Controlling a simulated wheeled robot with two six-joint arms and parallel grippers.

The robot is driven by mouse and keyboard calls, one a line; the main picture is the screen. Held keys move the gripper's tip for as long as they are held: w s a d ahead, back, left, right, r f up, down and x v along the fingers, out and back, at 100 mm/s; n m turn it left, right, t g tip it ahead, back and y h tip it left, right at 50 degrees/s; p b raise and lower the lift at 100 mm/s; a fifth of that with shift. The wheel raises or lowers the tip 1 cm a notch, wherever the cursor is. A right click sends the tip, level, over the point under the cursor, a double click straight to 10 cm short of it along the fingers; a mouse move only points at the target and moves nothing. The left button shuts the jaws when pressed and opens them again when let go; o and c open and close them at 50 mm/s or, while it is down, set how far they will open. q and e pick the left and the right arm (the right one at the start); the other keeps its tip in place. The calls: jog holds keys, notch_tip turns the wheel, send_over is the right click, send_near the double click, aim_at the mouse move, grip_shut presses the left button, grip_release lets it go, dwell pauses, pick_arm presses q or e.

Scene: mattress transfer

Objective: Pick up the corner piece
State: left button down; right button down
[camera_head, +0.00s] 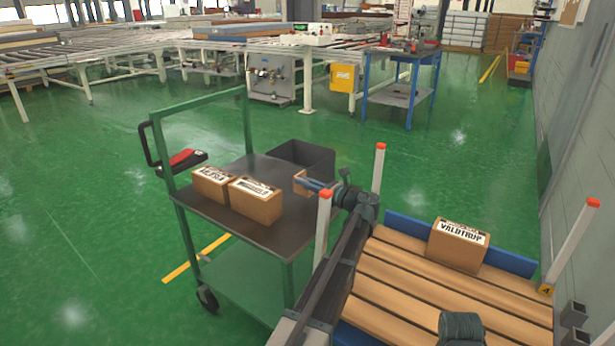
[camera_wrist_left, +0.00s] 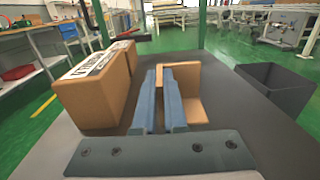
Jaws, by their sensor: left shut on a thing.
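The corner piece (camera_head: 300,183) is a small brown L-shaped cardboard piece. My left gripper (camera_head: 314,184) is shut on it, above or at the cart top near the black bin. In the left wrist view, the blue fingers of the left gripper (camera_wrist_left: 166,92) are close together on one wall of the corner piece (camera_wrist_left: 187,84). I cannot tell whether the piece still touches the cart top. My right gripper's fingers do not show.
A green cart (camera_head: 245,236) carries two labelled cardboard boxes (camera_head: 256,202) and a black bin (camera_head: 303,160). A slatted wooden pallet (camera_head: 420,284) with white red-tipped posts (camera_head: 378,168) and a VALDTRUP box (camera_head: 457,246) stands at the right.

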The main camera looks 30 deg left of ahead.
pick_arm(q)
jog(key=s+d+r, duration=0.1)
jog(key=s+d, duration=0.2)
jog(key=s, duration=0.7)
jog(key=shift+s+d+p, duration=0.3)
jog(key=shift+d+p, duration=0.05)
jog(key=shift+p, duration=0.1)
